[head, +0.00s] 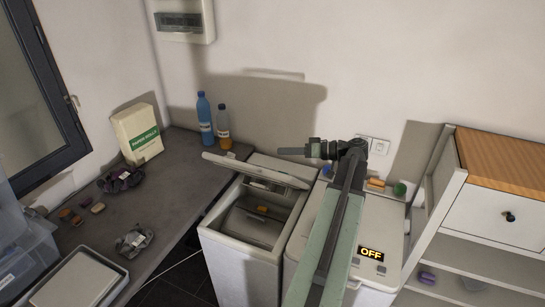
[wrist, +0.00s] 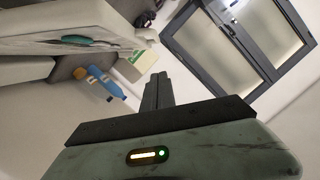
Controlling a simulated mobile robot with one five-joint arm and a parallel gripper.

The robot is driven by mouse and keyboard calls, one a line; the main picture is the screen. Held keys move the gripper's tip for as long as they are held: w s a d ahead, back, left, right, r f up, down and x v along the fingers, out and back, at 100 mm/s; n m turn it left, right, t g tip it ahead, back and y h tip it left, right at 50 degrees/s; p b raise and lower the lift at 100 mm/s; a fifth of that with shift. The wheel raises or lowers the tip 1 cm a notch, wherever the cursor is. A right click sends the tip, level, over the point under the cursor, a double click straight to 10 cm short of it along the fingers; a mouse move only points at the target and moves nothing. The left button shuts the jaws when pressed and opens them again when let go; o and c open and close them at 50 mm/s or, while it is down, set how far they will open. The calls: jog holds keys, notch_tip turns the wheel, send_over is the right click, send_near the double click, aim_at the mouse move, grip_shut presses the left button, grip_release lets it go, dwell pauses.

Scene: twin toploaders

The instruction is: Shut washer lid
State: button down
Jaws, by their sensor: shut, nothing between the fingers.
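The washer (head: 235,268) is the left of two white top-loading machines in the head view. Its lid (head: 250,171) stands raised and tilted over the opening, showing the grey drum inside (head: 252,225) with a small orange item on it. My gripper (head: 284,151) is above and behind the lid's right part, pointing left, and looks apart from it. In the wrist view its fingers (wrist: 157,90) are together with nothing between them. A pale panel (wrist: 75,38) at upper left there may be the lid; I cannot tell.
The second machine (head: 385,278) stands right, with an OFF display and small items on top, my arm crossing over it. A blue bottle (head: 205,120), an orange-brown bottle (head: 224,127) and a carton (head: 138,133) stand on the grey counter (head: 165,215). A shelf unit (head: 455,235) stands right.

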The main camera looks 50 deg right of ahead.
jog(key=b, duration=0.2)
send_over(261, 170)
jog(key=d, duration=0.2)
jog(key=shift+s+f, duration=0.15)
jog(key=shift+f, duration=0.75)
jog(key=shift+w+a+f+b, duration=0.15)
jog(key=shift+a+f+b, duration=0.3)
jog(key=shift+f, duration=0.2)
jog(key=shift+w+a+f+b, duration=0.1)
jog(key=shift+a+f+b, duration=0.25)
jog(key=shift+f+b, duration=0.25)
jog(key=shift+s+a+f+b, duration=0.2)
jog(key=shift+a+f+b, duration=0.15)
jog(key=shift+a, duration=0.05)
